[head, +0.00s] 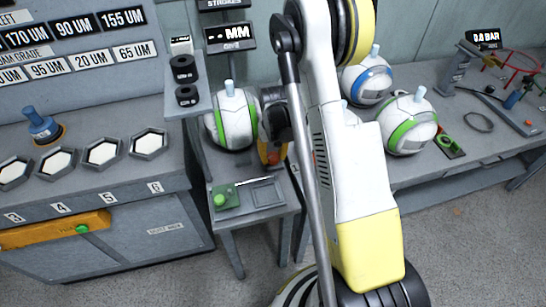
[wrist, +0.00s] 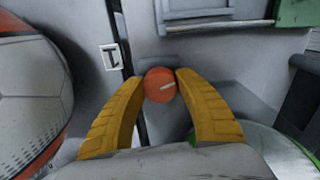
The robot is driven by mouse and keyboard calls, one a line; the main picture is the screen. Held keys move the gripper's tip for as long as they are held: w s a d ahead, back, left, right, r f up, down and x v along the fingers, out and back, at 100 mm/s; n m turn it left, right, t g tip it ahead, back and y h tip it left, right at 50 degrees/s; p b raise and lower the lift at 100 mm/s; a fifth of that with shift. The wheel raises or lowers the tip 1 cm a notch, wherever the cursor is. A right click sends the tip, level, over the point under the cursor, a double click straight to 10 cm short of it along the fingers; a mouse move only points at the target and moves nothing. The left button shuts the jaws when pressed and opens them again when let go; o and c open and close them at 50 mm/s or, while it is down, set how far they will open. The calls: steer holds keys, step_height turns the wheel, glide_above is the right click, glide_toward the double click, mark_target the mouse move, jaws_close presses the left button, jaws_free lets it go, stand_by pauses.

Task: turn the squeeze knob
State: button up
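In the head view my gripper (head: 269,150) is low beside the green-striped ball (head: 232,122), partly hidden by my arm. The knob is hard to make out there.
A ball with an orange band (wrist: 25,90) is close at the left of the wrist view; a green curved surface (wrist: 265,150) is at lower right. A small table (head: 231,222) carries a green button box (head: 225,199). More balls (head: 408,125) stand on the right bench.

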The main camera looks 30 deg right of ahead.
mark_target(273, 156)
steer(key=shift+c, duration=1.3)
steer(key=shift+m, duration=0.3)
steer(key=m+b, duration=0.1)
steer(key=m, duration=0.4)
steer(key=shift+b, duration=0.4)
steer(key=m+b, duration=0.1)
steer(key=m, duration=0.4)
steer(key=o, duration=1.2)
step_height(273, 156, up, 12)
